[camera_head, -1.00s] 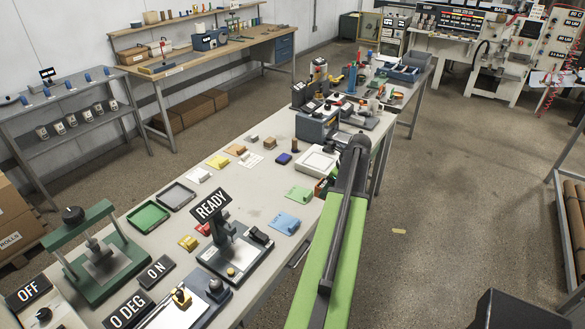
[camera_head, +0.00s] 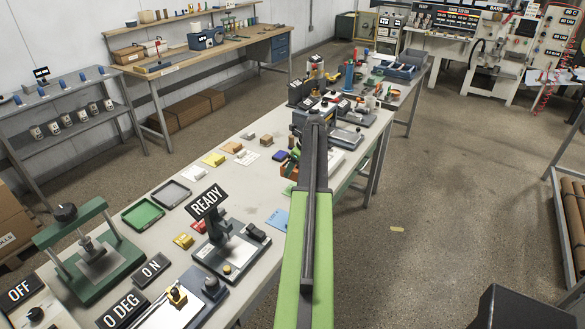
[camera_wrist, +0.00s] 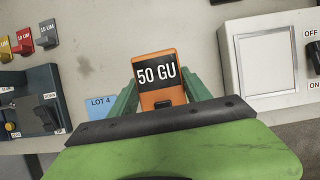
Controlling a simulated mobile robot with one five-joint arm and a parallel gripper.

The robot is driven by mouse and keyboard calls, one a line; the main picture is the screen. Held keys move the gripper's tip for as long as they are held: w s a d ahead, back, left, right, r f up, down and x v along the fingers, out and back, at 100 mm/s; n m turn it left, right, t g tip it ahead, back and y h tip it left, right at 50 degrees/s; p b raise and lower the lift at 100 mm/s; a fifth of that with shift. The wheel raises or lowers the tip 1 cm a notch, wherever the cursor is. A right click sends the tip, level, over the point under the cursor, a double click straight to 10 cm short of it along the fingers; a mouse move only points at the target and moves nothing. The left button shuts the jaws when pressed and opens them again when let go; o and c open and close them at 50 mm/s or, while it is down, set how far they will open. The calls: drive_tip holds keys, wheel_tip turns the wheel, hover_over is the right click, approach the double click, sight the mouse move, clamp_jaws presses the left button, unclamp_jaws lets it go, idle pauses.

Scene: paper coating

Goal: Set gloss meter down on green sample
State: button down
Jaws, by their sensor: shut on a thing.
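My gripper (camera_wrist: 162,92) is shut on the orange gloss meter (camera_wrist: 157,99), with green fingers along its two sides. Its black display reads 50 GU. In the head view the gloss meter (camera_head: 289,171) shows as a small orange-brown block beside my arm, over the table. A small piece of the green sample (camera_head: 289,189) shows just below it, mostly hidden by my arm. The green sample cannot be made out in the wrist view. I cannot tell the gap between meter and table.
A blue sample marked LOT 4 (camera_wrist: 100,106) lies left of the gripper. A white box with a pale panel (camera_wrist: 228,60) stands to the right. The READY device (camera_head: 225,250) and several small coloured blocks stand left. Bare table (camera_wrist: 110,45) lies beyond the meter.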

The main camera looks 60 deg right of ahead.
drive_tip(key=shift+f+b, duration=3.15)
drive_tip(key=shift+f, duration=0.35)
drive_tip(key=shift+c, duration=2)
unclamp_jaws()
drive_tip(key=shift+r, duration=0.1)
drive_tip(key=p+v, duration=1.6)
drive_tip(key=v, duration=0.1)
